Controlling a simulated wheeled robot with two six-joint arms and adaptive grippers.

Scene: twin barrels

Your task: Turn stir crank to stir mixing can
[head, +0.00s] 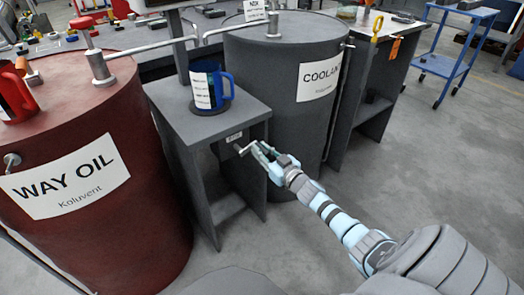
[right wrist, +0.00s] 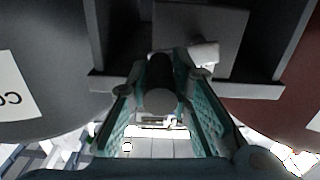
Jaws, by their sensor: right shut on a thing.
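The mixing can (head: 203,90) is a white and blue can with a blue handle, standing upright on a dark round plate on the grey stand (head: 172,98) between the barrels. The stir crank (head: 243,149) sticks out of the stand's front, just below its top. My right gripper (head: 261,152) is at the crank's outer end. In the right wrist view the dark round crank knob (right wrist: 161,92) lies between the fingers of my right gripper (right wrist: 163,110), and the pale crank arm (right wrist: 204,55) shows behind it. The can's inside is hidden. My left gripper is not in view.
A red way oil barrel (head: 85,205) stands left of the stand, with a red can (head: 14,95) on top. A grey coolant barrel (head: 285,110) stands right. A pipe (head: 150,46) runs above. The floor at front right is open; a blue cart (head: 450,68) stands farther back.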

